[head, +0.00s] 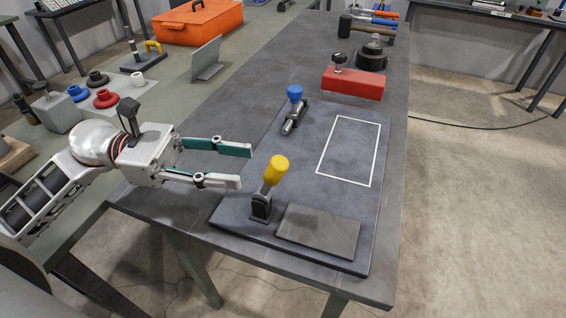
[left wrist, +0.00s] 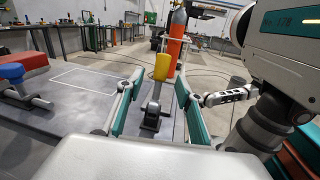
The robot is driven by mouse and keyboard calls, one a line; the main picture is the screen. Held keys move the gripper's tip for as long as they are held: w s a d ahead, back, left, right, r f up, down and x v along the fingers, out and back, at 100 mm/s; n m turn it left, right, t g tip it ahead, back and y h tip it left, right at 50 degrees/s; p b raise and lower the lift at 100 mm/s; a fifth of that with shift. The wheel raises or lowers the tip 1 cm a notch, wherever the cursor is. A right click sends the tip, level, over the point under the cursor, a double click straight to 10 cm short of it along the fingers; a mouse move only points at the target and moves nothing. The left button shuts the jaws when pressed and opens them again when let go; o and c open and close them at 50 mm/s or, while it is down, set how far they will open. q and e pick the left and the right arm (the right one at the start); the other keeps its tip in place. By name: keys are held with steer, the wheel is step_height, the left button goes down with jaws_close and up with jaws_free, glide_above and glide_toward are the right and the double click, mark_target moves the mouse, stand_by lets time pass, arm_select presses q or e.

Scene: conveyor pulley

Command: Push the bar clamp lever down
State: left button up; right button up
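A clamp with a yellow-handled lever (head: 276,170) stands on a dark base (head: 262,207) on the grey plate; the lever is raised, tilted slightly right. It also shows in the left wrist view (left wrist: 161,67). A second clamp with a blue handle (head: 295,94) and a metal bar (head: 293,122) sits farther back. The names do not show which is the bar clamp. My left gripper (head: 245,166) is open and empty, left of the yellow lever. In the left wrist view the lever appears between its fingers (left wrist: 158,105), apart from both. My right gripper is not seen.
The plate (head: 225,213) bears a white-outlined rectangle (head: 349,151) and a flat dark slab (head: 318,231). A red block (head: 352,84) and a black round part (head: 371,57) lie farther back. Bare tabletop (head: 266,66) lies behind the blue-handled clamp.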

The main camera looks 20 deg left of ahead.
mark_target(275, 170)
arm_select(q)
steer(key=d, duration=0.1)
steer(key=d+p, duration=0.1)
steer(key=d, duration=0.1)
steer(key=shift+d+r, duration=0.2)
steer(key=shift+r, duration=0.2)
steer(key=d, duration=0.3)
steer(key=shift+w+d+p, duration=0.1)
steer(key=shift+w+p, duration=0.2)
steer(key=shift+w+d+f, duration=0.1)
steer(key=shift+d+f, duration=0.1)
steer(key=shift+d, duration=0.25)
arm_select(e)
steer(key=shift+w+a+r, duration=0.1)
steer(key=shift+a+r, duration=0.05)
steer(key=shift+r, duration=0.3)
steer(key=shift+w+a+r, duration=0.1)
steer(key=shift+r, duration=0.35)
arm_select(q)
jaws_close()
